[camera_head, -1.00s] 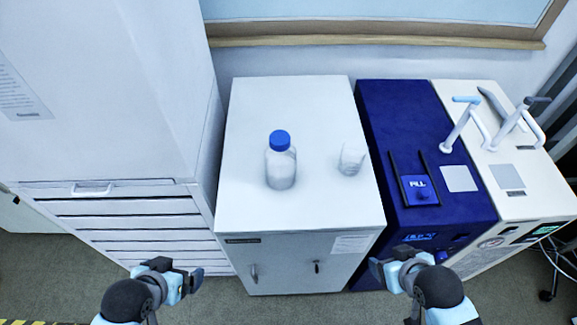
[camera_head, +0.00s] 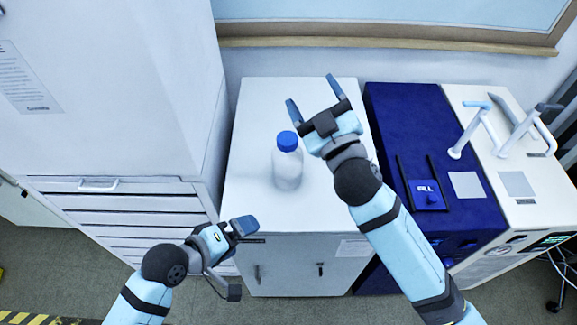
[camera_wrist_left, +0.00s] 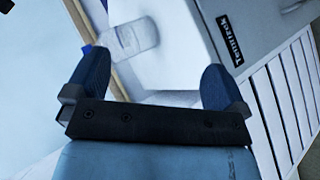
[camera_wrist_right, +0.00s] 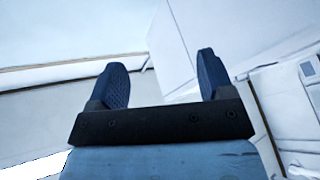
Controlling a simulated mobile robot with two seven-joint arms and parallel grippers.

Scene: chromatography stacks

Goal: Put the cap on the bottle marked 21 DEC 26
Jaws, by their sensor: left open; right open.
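A clear bottle (camera_head: 287,172) with a blue cap (camera_head: 286,141) on its top stands upright on the white cabinet (camera_head: 250,120). No date on it is readable. My left gripper (camera_head: 246,258) is open and empty, in front of the cabinet's front edge and left of the bottle.
A dark blue instrument (camera_head: 395,110) and a white one with levers (camera_head: 450,95) stand at the right. A tall white cabinet (camera_head: 120,70) and drawers (camera_head: 120,205) stand at the left. The cabinet top left of the bottle is clear.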

